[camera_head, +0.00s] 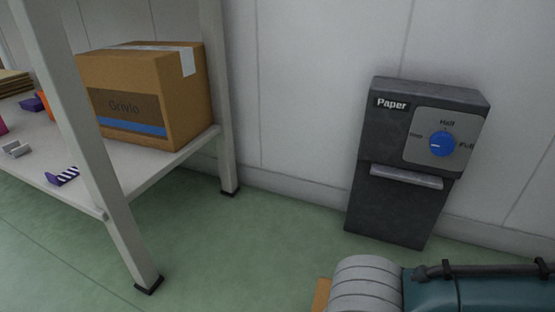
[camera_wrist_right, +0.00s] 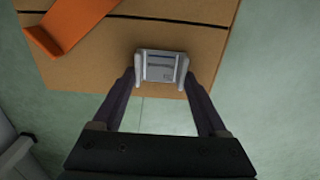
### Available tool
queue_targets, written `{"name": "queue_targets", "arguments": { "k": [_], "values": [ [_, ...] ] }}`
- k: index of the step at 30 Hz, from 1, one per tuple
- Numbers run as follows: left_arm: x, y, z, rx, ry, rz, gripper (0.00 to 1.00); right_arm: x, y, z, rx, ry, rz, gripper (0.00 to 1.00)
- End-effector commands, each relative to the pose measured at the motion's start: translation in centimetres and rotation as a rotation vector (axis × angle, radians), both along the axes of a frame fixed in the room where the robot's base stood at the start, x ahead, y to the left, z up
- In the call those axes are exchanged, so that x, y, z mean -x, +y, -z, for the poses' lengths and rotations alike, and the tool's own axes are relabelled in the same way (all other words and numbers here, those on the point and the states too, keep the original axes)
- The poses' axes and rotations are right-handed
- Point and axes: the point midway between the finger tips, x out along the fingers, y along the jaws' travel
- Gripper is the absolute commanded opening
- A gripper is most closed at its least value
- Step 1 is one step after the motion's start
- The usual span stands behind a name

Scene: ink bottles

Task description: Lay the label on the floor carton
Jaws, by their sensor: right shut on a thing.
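In the right wrist view, the brown floor carton (camera_wrist_right: 215,36) fills the upper part, with a seam running across its top. My right gripper (camera_wrist_right: 160,78) is above the carton's near edge and is shut on a small pale grey rectangular piece, which looks like the label (camera_wrist_right: 160,66). It has a light frame and printed-looking lines. I cannot tell whether the label touches the carton or hangs just above it. In the head view, only a sliver of the floor carton (camera_head: 321,293) shows beside my right arm, and that gripper is hidden. My left gripper is out of view.
An orange bent piece (camera_wrist_right: 75,28) lies on the floor carton, left of the label. A shelf (camera_head: 185,153) at left bears a taped "Grivlo" carton (camera_head: 180,100) and small items. A dark "Paper" unit (camera_head: 385,200) with a blue dial stands against the wall. Green floor between is clear.

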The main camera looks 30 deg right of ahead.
Motion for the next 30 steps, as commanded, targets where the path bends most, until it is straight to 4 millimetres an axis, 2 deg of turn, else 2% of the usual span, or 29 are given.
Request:
{"name": "queue_targets", "arguments": {
  "k": [4,5,11,20,23,30],
  "values": [
    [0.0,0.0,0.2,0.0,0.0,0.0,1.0,0.0,0.0,0.4,0.0,0.0,0.0,0.25],
    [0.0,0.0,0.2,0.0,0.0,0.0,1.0,0.0,0.0,0.3,-0.001,-0.001,0.0,0.78],
    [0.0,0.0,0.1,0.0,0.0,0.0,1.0,0.0,0.0,0.3,0.0,0.0,0.0,1.0],
    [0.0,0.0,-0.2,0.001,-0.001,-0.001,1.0,0.0,0.0,-0.2,0.001,-0.001,0.0,1.0],
    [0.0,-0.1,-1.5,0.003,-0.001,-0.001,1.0,0.0,0.0,-1.6,-0.001,-0.001,0.0,1.0],
    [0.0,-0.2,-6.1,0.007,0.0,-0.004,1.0,0.0,0.0,-6.9,-0.001,-0.001,-0.001,1.0]
  ]
}}
